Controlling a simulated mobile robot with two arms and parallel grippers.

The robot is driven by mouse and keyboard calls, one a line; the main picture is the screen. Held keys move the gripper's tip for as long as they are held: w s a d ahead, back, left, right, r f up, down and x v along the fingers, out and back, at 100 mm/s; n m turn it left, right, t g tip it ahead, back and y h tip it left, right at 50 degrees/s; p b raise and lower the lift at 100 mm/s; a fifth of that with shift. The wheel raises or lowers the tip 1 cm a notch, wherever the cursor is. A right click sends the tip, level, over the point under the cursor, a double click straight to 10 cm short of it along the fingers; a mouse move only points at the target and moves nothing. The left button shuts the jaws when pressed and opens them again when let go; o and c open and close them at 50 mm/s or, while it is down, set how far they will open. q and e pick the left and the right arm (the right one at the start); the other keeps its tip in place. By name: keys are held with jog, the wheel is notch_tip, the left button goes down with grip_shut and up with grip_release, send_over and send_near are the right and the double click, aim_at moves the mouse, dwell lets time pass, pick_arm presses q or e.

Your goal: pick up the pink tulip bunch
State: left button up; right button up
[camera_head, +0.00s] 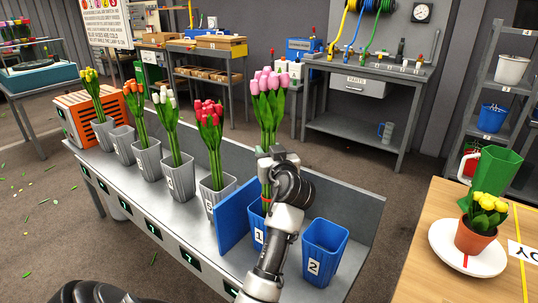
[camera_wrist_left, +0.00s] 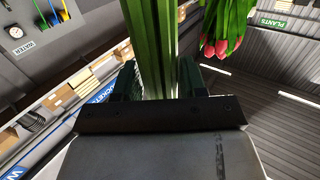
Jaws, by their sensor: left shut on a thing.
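The pink tulip bunch (camera_head: 270,97) stands upright in the head view, pink heads on top and long green stems below. My left gripper (camera_head: 269,160) is shut on its stems, above the blue bucket marked 1 (camera_head: 258,237). The lower stems are partly hidden by my arm, and I cannot tell how far they reach into that bucket. In the left wrist view the green stems (camera_wrist_left: 153,45) run up between the two fingers (camera_wrist_left: 158,80); the pink heads are out of that view. My right gripper is not in view.
Grey buckets hold red (camera_head: 210,115), white (camera_head: 165,98), orange (camera_head: 133,90) and yellow tulips (camera_head: 90,76); one grey bucket (camera_head: 122,145) looks empty. A potted yellow plant (camera_head: 475,235) sits right.

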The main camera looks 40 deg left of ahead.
aim_at(273, 129)
pick_arm(q)
notch_tip(273, 129, up, 7)
jog(key=p, duration=0.4)
jog(key=shift+p, duration=0.4)
jog(key=shift+r+p, duration=0.3)
jog(key=shift+r, duration=0.2)
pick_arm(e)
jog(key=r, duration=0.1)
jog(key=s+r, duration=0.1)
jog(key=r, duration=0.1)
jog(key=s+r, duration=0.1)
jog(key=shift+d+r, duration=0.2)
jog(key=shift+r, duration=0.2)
pick_arm(q)
jog(key=shift+f, duration=0.1)
